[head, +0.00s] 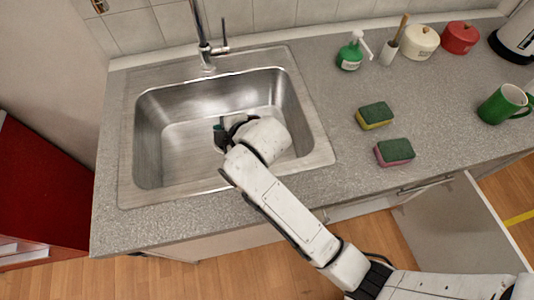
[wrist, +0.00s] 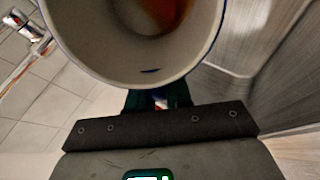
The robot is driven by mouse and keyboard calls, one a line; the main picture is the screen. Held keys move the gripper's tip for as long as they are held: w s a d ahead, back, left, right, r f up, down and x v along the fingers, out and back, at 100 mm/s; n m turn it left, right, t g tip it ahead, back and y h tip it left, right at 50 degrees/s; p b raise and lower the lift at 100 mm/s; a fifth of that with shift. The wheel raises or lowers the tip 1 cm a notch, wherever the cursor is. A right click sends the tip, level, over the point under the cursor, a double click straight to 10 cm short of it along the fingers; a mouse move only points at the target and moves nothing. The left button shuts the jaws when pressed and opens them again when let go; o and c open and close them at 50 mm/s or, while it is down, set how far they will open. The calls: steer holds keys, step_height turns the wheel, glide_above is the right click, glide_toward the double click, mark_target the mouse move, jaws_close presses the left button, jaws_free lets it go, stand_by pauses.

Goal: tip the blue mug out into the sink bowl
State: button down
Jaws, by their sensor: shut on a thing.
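The blue mug (wrist: 95,35) fills the top of the wrist view, with a pale inside and a thin blue rim. Its mouth faces the wrist camera, and some brown-orange liquid shows inside. My gripper (wrist: 158,100) is shut on the mug just below the rim. In the head view my gripper (head: 221,132) is over the sink bowl (head: 150,135), near its middle. The mug is mostly or wholly hidden behind my wrist there, so its exact tilt cannot be told. The bowl's steel wall also shows in the wrist view (wrist: 245,50).
The tap (head: 207,50) stands behind the bowl. Right of the sink are a green soap bottle (head: 350,54), two sponges (head: 375,115) (head: 395,153) and a green mug (head: 502,104). A cabinet door (head: 455,225) stands open below the counter. The counter's front right is clear.

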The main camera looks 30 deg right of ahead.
steer(key=t+b, duration=0.1)
steer(key=b, duration=0.2)
steer(key=s+r+t+b, duration=0.1)
steer(key=t+b, duration=0.1)
steer(key=b, duration=0.1)
steer(key=shift+d+y+b, duration=0.1)
steer(key=shift+y+b, duration=0.2)
steer(key=shift+y, duration=0.1)
steer(key=shift+s+d+r+t, duration=0.1)
steer(key=shift+r+t, duration=0.3)
steer(key=shift+r, duration=0.45)
steer(key=shift+b, duration=0.45)
steer(key=shift+s+r+t+y+b, duration=0.1)
steer(key=shift+s+t+y+b, duration=0.05)
steer(key=shift+t+y+b, duration=0.2)
steer(key=shift+r, duration=0.1)
steer(key=shift+s+d+r+t+b, duration=0.15)
steer(key=shift+s+r+t+b, duration=0.3)
steer(key=shift+s+r, duration=0.1)
steer(key=shift+s+d+r+t+b, duration=0.15)
steer(key=shift+s+r+t+b, duration=0.25)
steer(key=shift+r, duration=0.1)
steer(key=shift+s+r, duration=0.1)
steer(key=shift+s+d+r+t+y+b, duration=0.15)
steer(key=shift+s+r+t+b, duration=0.1)
steer(key=shift+r+t+b, duration=0.3)
steer(key=shift+s+r+t+y+b, duration=0.1)
steer(key=shift+s+r+t+b, duration=0.15)
steer(key=shift+r+t+b, duration=0.3)
